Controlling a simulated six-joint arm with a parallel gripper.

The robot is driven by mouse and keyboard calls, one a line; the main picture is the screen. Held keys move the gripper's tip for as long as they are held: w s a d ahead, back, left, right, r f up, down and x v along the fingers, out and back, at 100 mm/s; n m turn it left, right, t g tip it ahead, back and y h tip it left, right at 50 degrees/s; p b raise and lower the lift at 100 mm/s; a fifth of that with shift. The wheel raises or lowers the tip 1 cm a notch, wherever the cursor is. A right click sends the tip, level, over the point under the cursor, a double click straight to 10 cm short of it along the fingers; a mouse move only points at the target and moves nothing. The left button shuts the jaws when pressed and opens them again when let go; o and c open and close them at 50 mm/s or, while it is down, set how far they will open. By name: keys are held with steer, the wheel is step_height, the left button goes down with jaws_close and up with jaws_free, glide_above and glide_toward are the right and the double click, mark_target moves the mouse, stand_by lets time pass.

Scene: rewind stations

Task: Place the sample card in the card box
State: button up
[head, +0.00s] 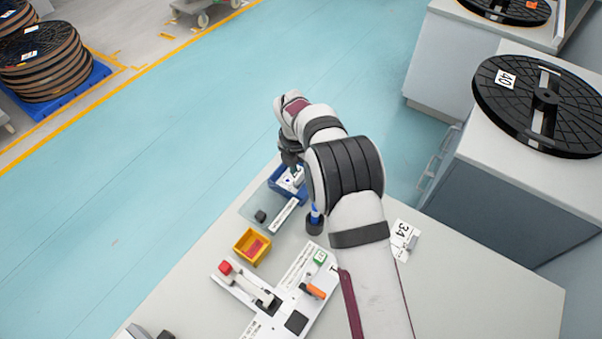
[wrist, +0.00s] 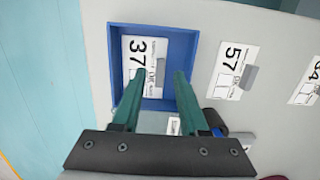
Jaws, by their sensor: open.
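The blue card box (wrist: 193,95) is below my gripper in the wrist view, and it shows at the far end of the table in the head view (head: 276,186). A white sample card marked 37 (wrist: 152,50) lies inside the box, within its walls. My gripper (wrist: 159,76) is open, its two green fingers apart over the box with the card seen between and beyond them. In the head view my gripper (head: 292,167) is over the box, partly hidden by my arm. I cannot tell the gap between fingertips and card.
Cards marked 57 (wrist: 232,70) and 34 (wrist: 305,80) lie on the table right of the box. A yellow bin (head: 240,250), a white fixture with a red knob (head: 225,267) and a small black block (head: 260,216) stand nearer. A cabinet carries a black reel (head: 575,112).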

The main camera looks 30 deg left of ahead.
mark_target(298, 182)
step_height(298, 182, up, 10)
steer(key=s, duration=0.1)
steer(key=s+d+r+m, duration=0.1)
steer(key=d+r+m, duration=0.4)
steer(key=d+m, duration=0.4)
steer(key=s+d+r+m, duration=0.1)
steer(key=d+r+m, duration=0.5)
steer(key=d, duration=0.4)
steer(key=s+d+m+g+y, duration=0.1)
steer(key=s+d+m+g, duration=0.1)
steer(key=s+d+m, duration=1.15)
steer(key=s+d+f+m, duration=0.2)
steer(key=s+m, duration=0.6)
steer(key=m, duration=0.5)
steer(key=shift+s+d+f+y, duration=0.2)
steer(key=shift+s+f+y, duration=0.1)
steer(key=shift+y, duration=0.1)
steer(key=shift+w, duration=0.1)
